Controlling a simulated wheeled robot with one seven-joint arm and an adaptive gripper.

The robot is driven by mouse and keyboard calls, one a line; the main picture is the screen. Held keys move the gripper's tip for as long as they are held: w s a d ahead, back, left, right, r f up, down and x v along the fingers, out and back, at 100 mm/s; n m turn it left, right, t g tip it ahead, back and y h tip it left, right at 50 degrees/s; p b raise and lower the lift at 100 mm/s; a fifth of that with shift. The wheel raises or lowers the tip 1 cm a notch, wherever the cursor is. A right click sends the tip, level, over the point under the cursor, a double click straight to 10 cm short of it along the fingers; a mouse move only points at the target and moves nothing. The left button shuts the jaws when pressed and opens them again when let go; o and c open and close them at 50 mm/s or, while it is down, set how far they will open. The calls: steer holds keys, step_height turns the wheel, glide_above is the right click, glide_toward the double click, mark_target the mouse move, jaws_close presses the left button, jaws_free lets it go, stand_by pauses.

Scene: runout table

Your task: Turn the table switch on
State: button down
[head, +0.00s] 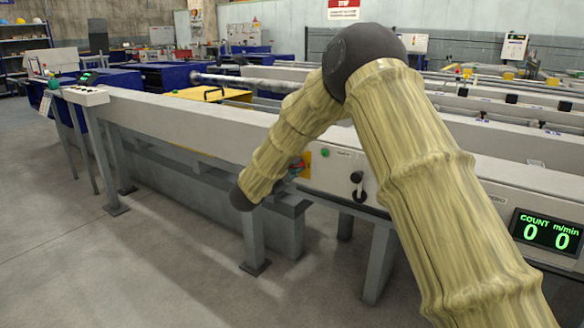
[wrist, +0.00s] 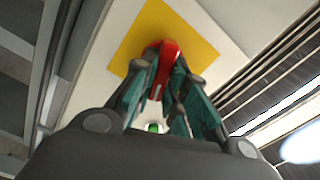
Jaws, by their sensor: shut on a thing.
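The table switch is a red knob (wrist: 165,50) on a square yellow plate (wrist: 190,38), fixed to the table's pale side panel. In the head view the yellow plate (head: 307,160) shows just past my forearm, and most of the knob is hidden. My gripper (wrist: 160,74) has its teal fingers closed on both sides of the red knob. In the head view only a little of the gripper (head: 294,172) shows beside the plate. The display (head: 547,233) on the panel reads 0 under COUNT and 0 under m/min.
A green button (head: 325,153) sits right of the plate; it also shows between my fingers in the wrist view (wrist: 153,127). A black-handled control (head: 357,180) is farther right on the panel. Table legs (head: 255,240) stand below. The floor in front is clear.

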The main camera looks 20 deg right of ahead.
steer(key=shift+s+d+f+m+b, duration=0.1)
steer(key=shift+f+m+b, duration=0.1)
steer(key=shift+m, duration=0.8)
steer(key=shift+d+f+m+b, duration=0.1)
steer(key=shift+m+b, duration=0.05)
steer(key=shift+m, duration=0.85)
steer(key=c, duration=1.4)
jaws_free()
steer(key=shift+c, duration=0.2)
steer(key=shift+a+r, duration=0.1)
steer(key=shift+a, duration=0.05)
steer(key=v, duration=1.2)
